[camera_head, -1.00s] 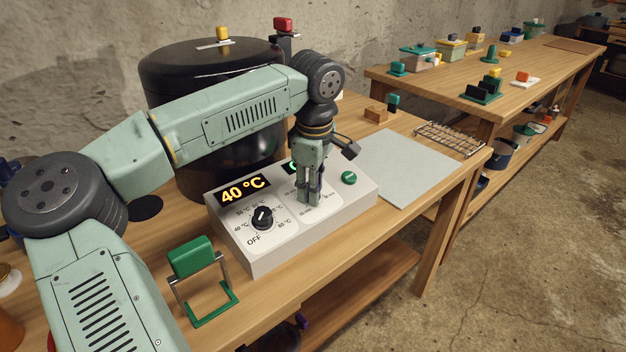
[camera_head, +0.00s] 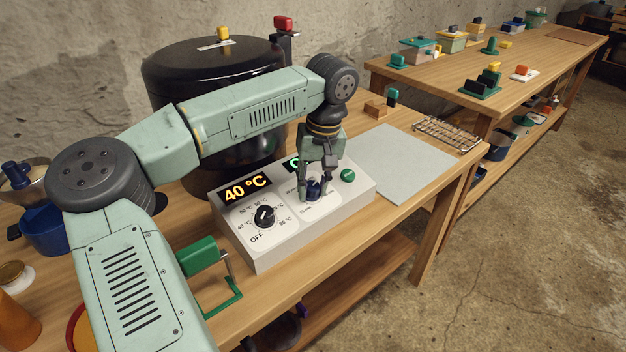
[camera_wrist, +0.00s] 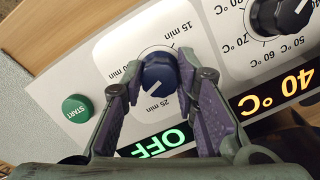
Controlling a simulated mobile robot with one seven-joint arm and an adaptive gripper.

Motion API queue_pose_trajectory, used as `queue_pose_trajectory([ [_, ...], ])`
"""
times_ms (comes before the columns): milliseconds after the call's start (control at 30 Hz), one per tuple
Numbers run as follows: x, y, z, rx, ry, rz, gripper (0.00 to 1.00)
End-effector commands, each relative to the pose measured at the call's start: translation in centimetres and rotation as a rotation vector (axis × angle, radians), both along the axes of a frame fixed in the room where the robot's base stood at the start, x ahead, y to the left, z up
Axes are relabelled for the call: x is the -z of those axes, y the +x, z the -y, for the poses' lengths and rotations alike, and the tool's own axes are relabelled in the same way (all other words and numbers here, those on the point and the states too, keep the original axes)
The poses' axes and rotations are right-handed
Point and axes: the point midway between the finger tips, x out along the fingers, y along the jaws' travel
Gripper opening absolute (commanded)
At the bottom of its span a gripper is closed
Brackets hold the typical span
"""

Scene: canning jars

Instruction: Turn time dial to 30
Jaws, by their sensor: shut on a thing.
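The time dial (camera_wrist: 160,73) is a dark blue round knob with a light pointer mark on the white control box (camera_head: 250,250). In the head view the dial (camera_head: 314,188) stands between the fingertips of my gripper (camera_head: 316,182). In the wrist view my gripper is shut on the dial, one finger at each side. Labels "15 min" and "25 min" show around it; another label at left is partly hidden by a finger. The green time display (camera_wrist: 162,141) reads OFF, upside down in the wrist view.
The temperature dial (camera_head: 264,216) is black, below a display (camera_head: 245,189) reading 40 °C. A green START button (camera_head: 348,175) is on the other side of the time dial. A black canner (camera_head: 205,70) stands behind the box. A grey mat (camera_head: 400,165) lies bare to the right.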

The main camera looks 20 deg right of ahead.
Motion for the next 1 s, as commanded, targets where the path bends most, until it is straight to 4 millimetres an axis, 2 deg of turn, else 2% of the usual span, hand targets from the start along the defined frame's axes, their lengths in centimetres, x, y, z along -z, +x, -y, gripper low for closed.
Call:
queue_pose_trajectory([
  [600,-0.14,-0.01,0.02,0.539,0.126,-0.046,0.00],
  [1000,-0.05,-0.01,0.05,0.725,0.170,-0.061,0.00],
])
